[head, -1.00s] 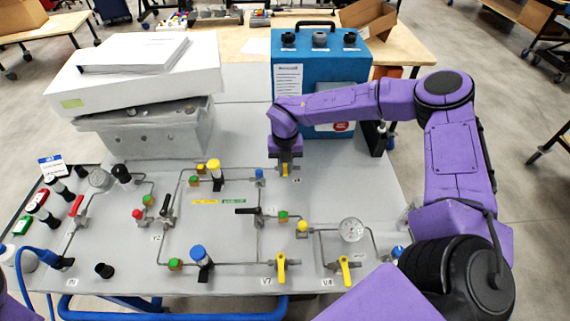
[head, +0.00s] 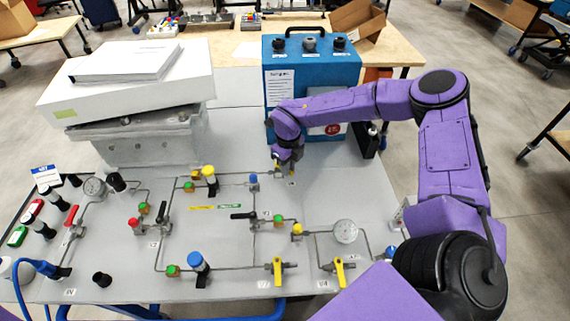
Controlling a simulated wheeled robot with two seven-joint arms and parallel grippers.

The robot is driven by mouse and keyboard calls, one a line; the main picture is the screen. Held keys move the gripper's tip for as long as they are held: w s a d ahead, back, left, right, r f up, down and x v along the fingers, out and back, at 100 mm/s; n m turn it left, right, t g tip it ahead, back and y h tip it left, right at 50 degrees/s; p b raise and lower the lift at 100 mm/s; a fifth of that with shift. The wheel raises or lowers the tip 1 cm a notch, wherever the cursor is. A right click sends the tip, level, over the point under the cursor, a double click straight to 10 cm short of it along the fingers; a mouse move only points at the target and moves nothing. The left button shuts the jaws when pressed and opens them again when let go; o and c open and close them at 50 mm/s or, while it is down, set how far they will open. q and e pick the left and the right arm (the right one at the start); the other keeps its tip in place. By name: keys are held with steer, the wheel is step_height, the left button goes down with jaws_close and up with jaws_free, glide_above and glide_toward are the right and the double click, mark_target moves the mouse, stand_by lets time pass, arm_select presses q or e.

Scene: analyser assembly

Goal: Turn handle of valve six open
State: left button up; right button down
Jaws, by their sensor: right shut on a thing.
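The valve with the yellow handle (head: 277,164) at the back of the panel, in front of the blue case, is the one my right gripper (head: 284,168) is at. A small label (head: 291,183) lies beside it, too small to read surely. My right gripper points down and is shut on the handle, covering most of it; only a bit of yellow shows. The valve body is mostly hidden under the fingers. My left gripper is out of view; only a scrap of my left arm shows in the bottom left corner.
The blue case (head: 312,80) stands close behind my right gripper. Two yellow-handled valves, V7 (head: 278,270) and V8 (head: 339,270), sit at the front edge. A gauge (head: 345,231) and a blue-capped part (head: 198,262) rise from the panel. A white box (head: 135,90) stands back left.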

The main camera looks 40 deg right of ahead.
steer(key=n, duration=0.1)
steer(key=d+n, duration=0.1)
steer(key=n, duration=0.2)
steer(key=shift+w+d+n, duration=0.25)
steer(key=shift+w+n, duration=0.05)
steer(key=shift+w, duration=0.1)
steer(key=shift+w+d+n, duration=0.25)
steer(key=shift+w+n, duration=0.05)
steer(key=shift+n, duration=0.75)
steer(key=shift+w+d+n, duration=0.2)
steer(key=shift+w+n, duration=0.05)
steer(key=shift+n, duration=0.8)
steer(key=c, duration=1.1)
jaws_free()
steer(key=shift+r, duration=0.1)
steer(key=shift+r+b, duration=1.05)
steer(key=shift+r, duration=4.15)
